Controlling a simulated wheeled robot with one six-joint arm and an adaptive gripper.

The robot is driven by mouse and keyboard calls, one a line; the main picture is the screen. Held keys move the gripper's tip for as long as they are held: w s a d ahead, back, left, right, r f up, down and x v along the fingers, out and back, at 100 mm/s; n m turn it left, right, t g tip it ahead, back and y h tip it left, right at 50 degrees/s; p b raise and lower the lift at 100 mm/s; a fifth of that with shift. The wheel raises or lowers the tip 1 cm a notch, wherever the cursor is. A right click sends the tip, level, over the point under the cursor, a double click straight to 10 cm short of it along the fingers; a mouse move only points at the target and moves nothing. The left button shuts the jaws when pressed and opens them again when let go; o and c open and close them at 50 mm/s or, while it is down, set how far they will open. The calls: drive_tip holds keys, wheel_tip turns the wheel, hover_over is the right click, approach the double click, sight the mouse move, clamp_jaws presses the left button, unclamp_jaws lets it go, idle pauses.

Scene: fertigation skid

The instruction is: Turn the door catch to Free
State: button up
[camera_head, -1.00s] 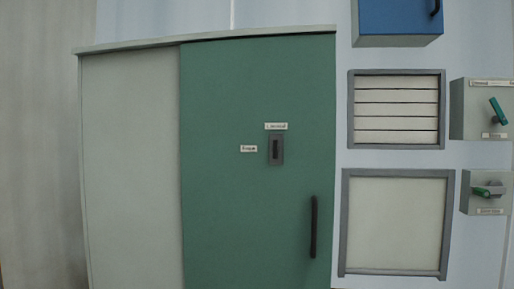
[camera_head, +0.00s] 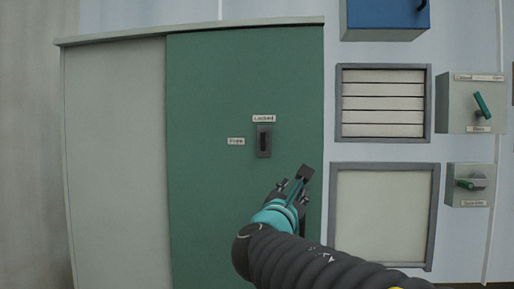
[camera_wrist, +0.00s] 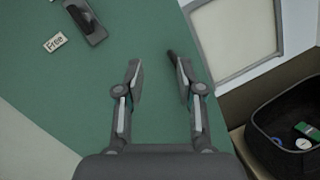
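The door catch (camera_head: 263,141) is a dark upright piece on a grey plate, on the green cabinet door (camera_head: 210,90). A "Locked" label (camera_head: 263,118) sits above it and a "Free" label (camera_head: 236,141) to its left. The catch points up toward "Locked". In the wrist view the catch (camera_wrist: 88,22) is at the top left, with the "Free" label (camera_wrist: 56,42) beside it. My gripper (camera_head: 293,178) is right of and below the catch, apart from it. In the wrist view my gripper (camera_wrist: 158,72) is open with nothing between its fingers. The door handle is mostly hidden behind my gripper.
Louvred and plain grey-framed panels (camera_head: 384,165) stand right of the door. Two switch boxes with green levers, upper (camera_head: 455,105) and lower (camera_head: 456,197), are further right. A blue box (camera_head: 385,18) hangs above. A dark bin (camera_wrist: 265,135) with small items shows in the wrist view.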

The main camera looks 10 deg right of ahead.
sight(263, 139)
drive_tip(key=w+a+r+n+t+y, duration=0.3)
drive_tip(key=w+a+r+n+t, duration=0.1)
drive_tip(key=a+r+n, duration=0.3)
drive_tip(key=shift+n, duration=0.3)
drive_tip(key=p+x, duration=0.1)
drive_tip(key=x, duration=0.3)
drive_tip(key=p+x, duration=0.1)
drive_tip(key=x, duration=0.3)
drive_tip(key=p+x, duration=0.1)
drive_tip(key=x, duration=0.4)
drive_tip(key=shift+w+f, duration=0.1)
drive_tip(key=shift+f, duration=0.15)
clamp_jaws()
